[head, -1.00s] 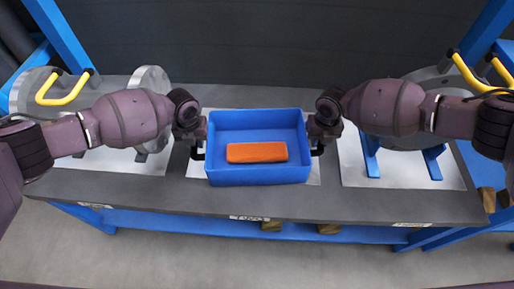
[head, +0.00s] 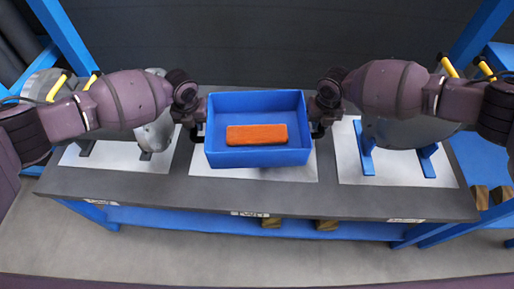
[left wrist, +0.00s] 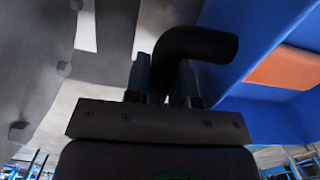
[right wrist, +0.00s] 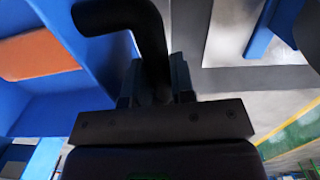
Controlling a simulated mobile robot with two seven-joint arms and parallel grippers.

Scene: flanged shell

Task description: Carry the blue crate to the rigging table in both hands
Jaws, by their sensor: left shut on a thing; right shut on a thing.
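The blue crate (head: 258,159) is an open box with an orange block (head: 257,135) lying inside on its floor. It appears level and raised above the white mat on the grey table. My left gripper (head: 198,132) is shut on the crate's left black handle, which shows between the fingers in the left wrist view (left wrist: 195,50). My right gripper (head: 318,128) is shut on the right black handle, seen in the right wrist view (right wrist: 130,20). The crate's wall also shows in both wrist views.
The grey table (head: 250,200) carries white mats (head: 205,172). A grey flanged metal part (head: 153,135) stands at left, partly behind my left arm. Another grey part on blue supports (head: 366,160) stands at right, partly behind my right arm. Yellow handles (head: 58,88) show at both sides.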

